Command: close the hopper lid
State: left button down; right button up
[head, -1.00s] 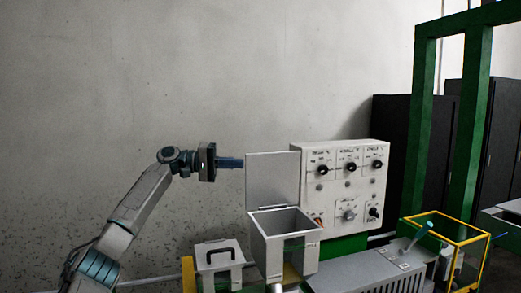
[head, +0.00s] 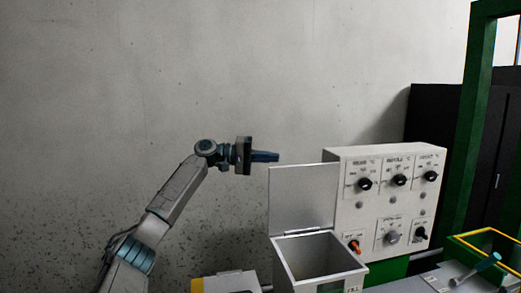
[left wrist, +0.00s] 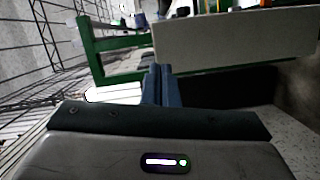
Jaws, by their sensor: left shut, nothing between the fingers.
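The hopper (head: 318,258) is an open grey box in the lower middle of the head view. Its lid (head: 303,196) is a flat grey panel standing upright, hinged at the hopper's back edge, so the hopper is open. My left gripper (head: 278,157) is shut and empty. It points right, level with the top left corner of the lid, and appears just above it; I cannot tell whether they touch. In the left wrist view the shut blue fingers (left wrist: 161,84) show in the middle.
A control panel (head: 386,208) with several black knobs stands right of the lid. A yellow-edged box (head: 490,244) and a green frame (head: 476,120) are further right. A light box (head: 231,283) is left of the hopper. The wall area above is clear.

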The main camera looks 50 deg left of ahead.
pick_arm(q)
jog(key=w+d+f+p, duration=0.1)
jog(key=w+d+p, duration=0.1)
jog(key=d+p, duration=0.3)
jog(key=shift+d+f, duration=0.15)
jog(key=shift+d, duration=0.65)
